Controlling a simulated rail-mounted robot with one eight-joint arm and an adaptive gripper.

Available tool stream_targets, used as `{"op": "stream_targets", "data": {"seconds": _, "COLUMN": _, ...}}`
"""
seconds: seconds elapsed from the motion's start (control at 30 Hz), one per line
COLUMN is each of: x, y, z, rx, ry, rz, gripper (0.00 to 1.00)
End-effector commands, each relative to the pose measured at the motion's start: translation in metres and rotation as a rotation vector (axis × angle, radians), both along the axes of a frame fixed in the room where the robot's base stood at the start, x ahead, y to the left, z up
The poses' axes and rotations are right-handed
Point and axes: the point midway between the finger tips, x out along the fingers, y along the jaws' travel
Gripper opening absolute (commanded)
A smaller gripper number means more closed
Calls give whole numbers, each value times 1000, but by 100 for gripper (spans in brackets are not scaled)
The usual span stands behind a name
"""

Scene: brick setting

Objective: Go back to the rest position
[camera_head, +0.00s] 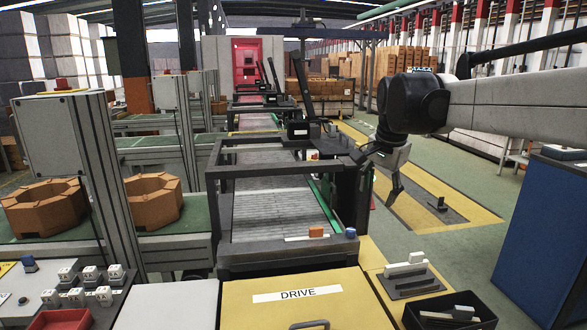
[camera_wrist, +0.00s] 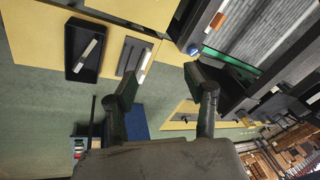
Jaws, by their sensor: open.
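My gripper (camera_head: 393,192) hangs at the end of my arm, which reaches in from the right in the head view. It points down in free air, to the right of the dark conveyor frame. In the wrist view, the two dark fingers of my gripper (camera_wrist: 161,82) stand well apart. Nothing shows between them except the distant floor and the yellow surface. The gripper is open and empty. It appears to touch nothing.
Below are a yellow DRIVE panel (camera_head: 297,310), a grey slotted holder (camera_head: 412,289) with white bars, and a black bin (camera_head: 450,318) with pieces inside. A blue cabinet (camera_head: 543,235) stands right. A dark conveyor frame (camera_head: 262,262) is left of my gripper.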

Motion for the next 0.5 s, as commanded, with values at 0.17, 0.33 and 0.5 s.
{"op": "stream_targets", "data": {"seconds": 0.17, "x": -55, "y": 0, "z": -2, "rx": -43, "ry": -51, "rz": 123, "gripper": 48}}
{"op": "stream_targets", "data": {"seconds": 0.33, "x": -104, "y": 0, "z": -12, "rx": -90, "ry": -99, "rz": 241, "gripper": 48}}
{"op": "stream_targets", "data": {"seconds": 0.5, "x": -153, "y": 0, "z": -29, "rx": -143, "ry": -148, "rz": 357, "gripper": 48}}
